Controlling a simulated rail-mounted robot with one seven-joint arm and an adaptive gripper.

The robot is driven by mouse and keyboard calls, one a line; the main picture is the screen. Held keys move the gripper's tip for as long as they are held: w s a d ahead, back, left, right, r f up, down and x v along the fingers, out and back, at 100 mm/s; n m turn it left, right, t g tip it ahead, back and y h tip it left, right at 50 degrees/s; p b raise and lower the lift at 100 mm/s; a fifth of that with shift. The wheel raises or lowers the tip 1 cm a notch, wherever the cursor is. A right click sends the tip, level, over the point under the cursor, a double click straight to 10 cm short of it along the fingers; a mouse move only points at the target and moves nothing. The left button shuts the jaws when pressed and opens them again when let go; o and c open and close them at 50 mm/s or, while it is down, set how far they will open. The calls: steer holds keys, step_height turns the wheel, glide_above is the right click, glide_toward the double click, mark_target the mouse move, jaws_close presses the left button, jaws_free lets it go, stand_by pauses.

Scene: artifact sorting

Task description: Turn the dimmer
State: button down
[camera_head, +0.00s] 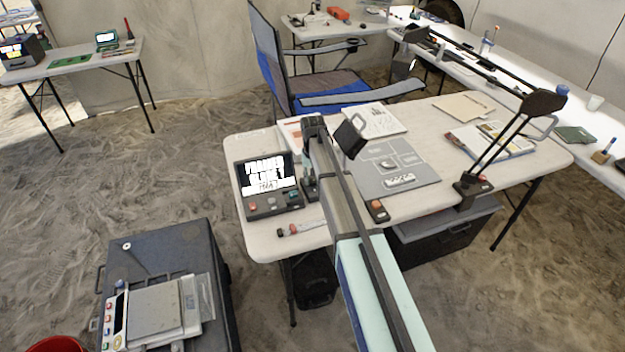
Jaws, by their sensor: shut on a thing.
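My arm reaches from the bottom edge up over the near table (265,240). Its end bends down to my gripper (310,190), dark and low over the table just right of the screen unit (268,185). The gripper is shut on a small dark thing; I cannot tell whether this is the dimmer. Right of the arm, a dark control (377,210) with an orange top sits at the table's front edge. A lamp base (472,186) with a red-orange button stands farther right. Which of these is the dimmer is not clear from this view.
A red-capped tube (300,228) lies at the front edge. A dark panel (350,137) rises beside my arm. A grey mat (395,168), papers and an open book (492,138) cover the tabletop. A blue folding chair (330,85) stands behind. A scale (155,310) sits on a case at lower left.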

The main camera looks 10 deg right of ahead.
mark_target(313, 180)
steer(key=n, duration=0.6)
steer(key=shift+b, duration=0.3)
steer(key=shift+n, duration=0.4)
steer(key=c, duration=0.9)
jaws_free()
step_height(313, 180, up, 12)
